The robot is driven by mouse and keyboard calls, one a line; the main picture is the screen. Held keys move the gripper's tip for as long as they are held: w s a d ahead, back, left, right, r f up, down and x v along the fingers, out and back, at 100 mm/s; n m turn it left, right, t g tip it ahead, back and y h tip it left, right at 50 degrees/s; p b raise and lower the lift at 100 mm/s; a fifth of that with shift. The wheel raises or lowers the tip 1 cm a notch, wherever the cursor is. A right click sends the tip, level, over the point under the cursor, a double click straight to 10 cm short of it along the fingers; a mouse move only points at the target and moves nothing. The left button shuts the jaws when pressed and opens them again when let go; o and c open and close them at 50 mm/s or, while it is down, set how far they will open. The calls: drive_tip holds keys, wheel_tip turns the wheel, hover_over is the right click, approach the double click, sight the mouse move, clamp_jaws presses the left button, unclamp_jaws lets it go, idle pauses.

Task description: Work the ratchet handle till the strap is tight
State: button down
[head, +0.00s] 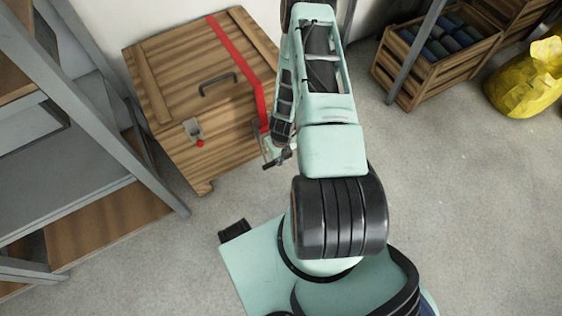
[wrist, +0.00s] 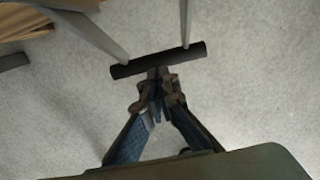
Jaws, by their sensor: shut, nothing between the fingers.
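A red strap (head: 240,60) runs over the lid of a wooden chest (head: 165,80) and down its front right side. The ratchet handle, a dark crossbar (head: 277,160) on grey metal side arms, sticks out low at the strap's end. In the wrist view the crossbar (wrist: 158,60) lies level across the upper middle. My gripper (wrist: 160,74) is shut and empty, its tips at the near edge of the crossbar. I cannot tell whether they touch it. In the head view my arm's end hides part of the ratchet.
A metal shelf (head: 95,95) stands left of the chest. A crate (head: 425,65) of dark rolls and a yellow sack (head: 530,80) stand at the upper right, by a grey post (head: 415,50). The floor (head: 470,200) to the right is clear.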

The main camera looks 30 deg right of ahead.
drive_tip(key=shift+f, duration=0.1)
idle(0.3)
drive_tip(key=shift+w+f+b, duration=0.15)
drive_tip(key=shift+f+b, duration=0.05)
drive_tip(key=shift+b, duration=0.1)
